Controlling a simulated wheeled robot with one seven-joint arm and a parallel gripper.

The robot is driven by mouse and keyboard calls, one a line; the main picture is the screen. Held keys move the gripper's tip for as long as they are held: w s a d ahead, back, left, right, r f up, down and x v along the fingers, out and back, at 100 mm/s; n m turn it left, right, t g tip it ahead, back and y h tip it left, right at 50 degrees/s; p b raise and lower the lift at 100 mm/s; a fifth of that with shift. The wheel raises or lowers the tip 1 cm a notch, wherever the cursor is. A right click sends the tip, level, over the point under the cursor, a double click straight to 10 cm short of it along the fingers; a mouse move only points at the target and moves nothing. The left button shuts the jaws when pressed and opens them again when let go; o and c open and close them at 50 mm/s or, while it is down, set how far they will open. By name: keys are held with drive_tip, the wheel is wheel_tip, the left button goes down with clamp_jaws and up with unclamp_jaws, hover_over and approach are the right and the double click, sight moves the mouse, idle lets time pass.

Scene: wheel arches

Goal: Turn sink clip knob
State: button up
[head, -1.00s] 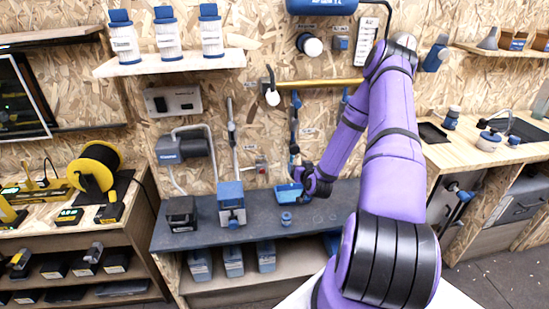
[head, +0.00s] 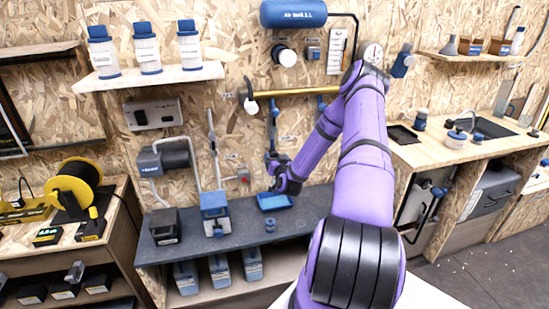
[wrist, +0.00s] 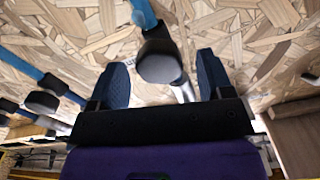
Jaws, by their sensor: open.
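The sink (head: 493,129) is a dark basin in the wooden counter at the right of the head view. A small blue-and-white fitting (head: 456,137) and a curved tap stand beside it. I cannot tell which part is the clip knob. My gripper (head: 273,160) is far left of the sink, in front of the chipboard wall and above the blue tray. In the wrist view my gripper (wrist: 161,78) is open, with two dark blue fingers apart. A blue rod with a dark rounded end (wrist: 159,58) shows between the fingers; contact cannot be told.
A blue tray (head: 274,202) and a small blue ring-like part (head: 270,225) lie on the dark bench. A yellow bar (head: 297,92) crosses the wall above my gripper. A cabinet with a blue-handled pipe fitting (head: 437,192) stands below the counter. Floor shows at the right.

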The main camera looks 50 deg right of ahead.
drive_tip(key=shift+x, duration=0.95)
drive_tip(key=c, duration=0.9)
